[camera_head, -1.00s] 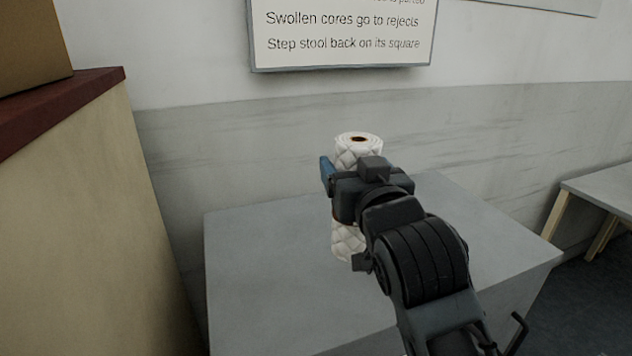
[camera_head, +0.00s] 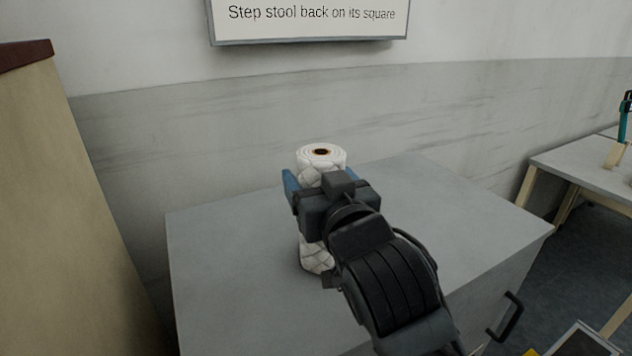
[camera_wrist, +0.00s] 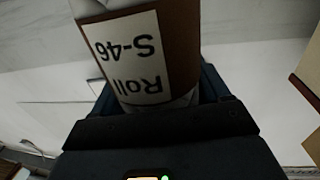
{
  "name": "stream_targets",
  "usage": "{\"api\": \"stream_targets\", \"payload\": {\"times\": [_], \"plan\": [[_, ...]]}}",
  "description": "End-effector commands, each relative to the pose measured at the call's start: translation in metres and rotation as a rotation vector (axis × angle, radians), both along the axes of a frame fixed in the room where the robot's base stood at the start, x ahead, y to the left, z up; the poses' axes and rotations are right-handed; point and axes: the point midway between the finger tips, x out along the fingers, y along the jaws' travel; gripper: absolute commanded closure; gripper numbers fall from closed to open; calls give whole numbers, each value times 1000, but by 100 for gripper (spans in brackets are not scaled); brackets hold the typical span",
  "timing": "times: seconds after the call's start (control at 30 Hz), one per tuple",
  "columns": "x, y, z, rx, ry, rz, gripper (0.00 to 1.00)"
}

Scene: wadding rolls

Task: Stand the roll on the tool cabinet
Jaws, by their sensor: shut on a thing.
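The roll is white and quilted with a brown core; its top (camera_head: 321,156) and its lower end (camera_head: 317,258) show in the head view. It is upright over the grey top of the tool cabinet (camera_head: 230,270). I cannot tell whether its base touches the top. My gripper (camera_head: 318,180) is shut around the roll's middle, which it partly hides. In the wrist view the roll (camera_wrist: 185,45) sits between the jaws, with a brown band and a white label reading "Roll S-46".
A beige cabinet (camera_head: 60,200) with a dark red top stands at the left. A grey wall (camera_head: 300,110) with a sign (camera_head: 310,18) is behind. Another table (camera_head: 585,165) is at the right. The cabinet top around the roll is bare.

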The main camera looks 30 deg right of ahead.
Motion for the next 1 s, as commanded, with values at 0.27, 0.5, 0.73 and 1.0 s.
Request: {"api": "stream_targets", "payload": {"times": [0.27,0.5,0.73,1.0], "plan": [[0,0,-2,0,0,0,18],[0,0,-2,0,0,0,0],[0,0,1,0,0,-1,0],[-37,6,-3,-1,0,0,0]]}}
